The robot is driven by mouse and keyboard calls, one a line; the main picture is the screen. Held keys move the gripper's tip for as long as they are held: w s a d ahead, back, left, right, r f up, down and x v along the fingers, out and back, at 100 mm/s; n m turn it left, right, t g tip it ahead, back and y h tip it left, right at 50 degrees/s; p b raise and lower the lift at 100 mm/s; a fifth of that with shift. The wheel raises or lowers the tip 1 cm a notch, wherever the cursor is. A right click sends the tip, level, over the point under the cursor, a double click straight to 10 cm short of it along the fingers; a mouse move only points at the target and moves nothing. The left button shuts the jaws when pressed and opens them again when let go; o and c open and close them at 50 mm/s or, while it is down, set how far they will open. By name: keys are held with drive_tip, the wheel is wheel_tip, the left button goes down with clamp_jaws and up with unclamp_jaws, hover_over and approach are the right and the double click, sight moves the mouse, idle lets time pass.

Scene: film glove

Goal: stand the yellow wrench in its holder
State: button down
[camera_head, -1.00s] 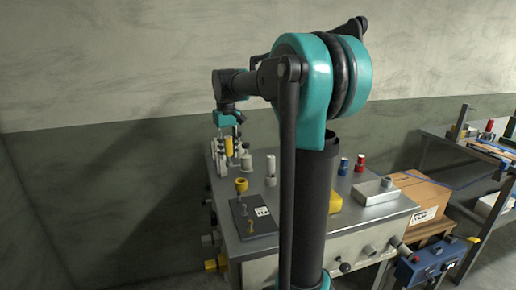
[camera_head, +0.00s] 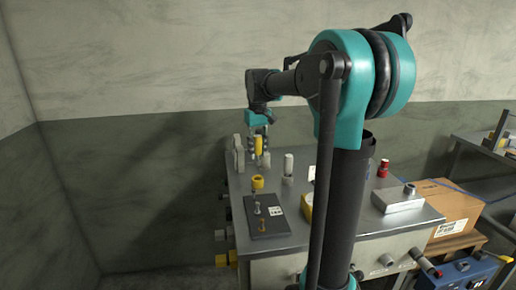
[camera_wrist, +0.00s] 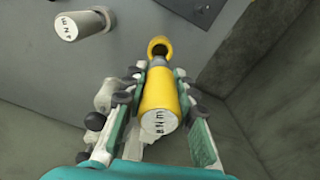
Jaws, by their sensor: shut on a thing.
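The yellow wrench (camera_head: 259,144) is upright in my gripper (camera_head: 259,152). In the wrist view its yellow handle (camera_wrist: 160,98) with a lettered end lies between the two fingers, and a short grey shank points away from me. A yellow ring-shaped holder (camera_head: 257,182) stands on the bench below the gripper. In the wrist view the holder's dark opening (camera_wrist: 158,48) shows just beyond the shank. The wrench looks above the holder and apart from it in the head view. The wrench's far tip is hidden.
A white-topped cylinder (camera_head: 288,165) stands right of the holder; it also shows in the wrist view (camera_wrist: 78,24). A grey upright block (camera_head: 238,156) is close on the left. A dark labelled plate (camera_head: 266,216) lies in front. A metal box (camera_head: 398,199) is farther right.

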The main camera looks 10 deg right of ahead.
sight(258, 160)
drive_tip(key=shift+f, duration=2.3)
drive_tip(key=shift+f, duration=2.05)
drive_tip(key=c, duration=1.1)
unclamp_jaws()
drive_tip(key=shift+c, duration=0.2)
wheel_tip(258, 160, up, 12)
drive_tip(key=shift+s, duration=0.1)
